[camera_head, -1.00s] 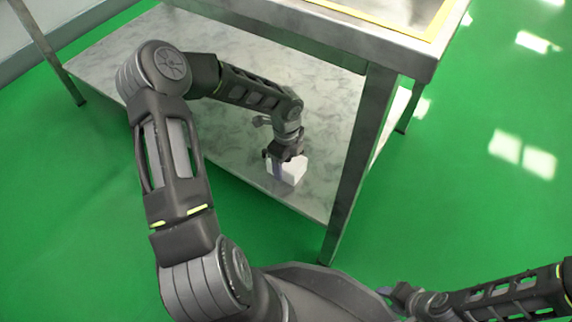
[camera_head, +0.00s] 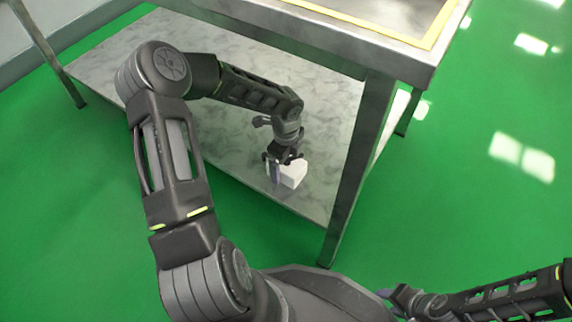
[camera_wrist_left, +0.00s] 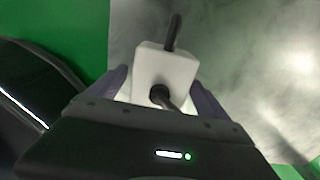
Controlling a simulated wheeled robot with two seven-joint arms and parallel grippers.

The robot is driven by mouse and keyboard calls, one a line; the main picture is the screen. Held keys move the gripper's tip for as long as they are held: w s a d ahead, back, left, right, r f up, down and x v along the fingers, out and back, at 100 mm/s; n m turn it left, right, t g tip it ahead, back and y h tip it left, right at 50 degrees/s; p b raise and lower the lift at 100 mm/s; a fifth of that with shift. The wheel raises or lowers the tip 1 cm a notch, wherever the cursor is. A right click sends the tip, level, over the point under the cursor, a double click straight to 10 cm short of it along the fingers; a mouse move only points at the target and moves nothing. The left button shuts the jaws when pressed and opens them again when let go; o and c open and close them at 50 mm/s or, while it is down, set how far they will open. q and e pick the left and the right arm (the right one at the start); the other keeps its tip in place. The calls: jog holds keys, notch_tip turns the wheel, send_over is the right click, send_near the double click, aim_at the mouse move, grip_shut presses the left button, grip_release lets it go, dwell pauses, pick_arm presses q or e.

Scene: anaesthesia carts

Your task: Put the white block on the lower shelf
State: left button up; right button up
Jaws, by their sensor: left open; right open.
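The white block (camera_head: 293,174) rests on the lower shelf (camera_head: 227,131) of the metal table, near its front edge and close to the front leg. My left gripper (camera_head: 278,170) is at the block, its fingers reaching down beside it. In the left wrist view the white block (camera_wrist_left: 165,70) lies between the two spread fingers of my left gripper (camera_wrist_left: 160,92), with dark rounded parts in front of it. My left gripper is open. My right gripper (camera_head: 392,296) is at the bottom of the head view, away from the table, and is open and empty.
The table's upper top (camera_head: 345,38) with a yellow border overhangs the lower shelf. A metal front leg (camera_head: 357,170) stands just right of the block. The shelf to the left and back is bare. Green floor (camera_head: 480,220) lies open at the right.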

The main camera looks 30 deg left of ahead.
pick_arm(q)
notch_tip(320, 180, up, 6)
jog(key=p, duration=0.3)
jog(key=shift+r, duration=0.25)
jog(key=shift+f, duration=0.1)
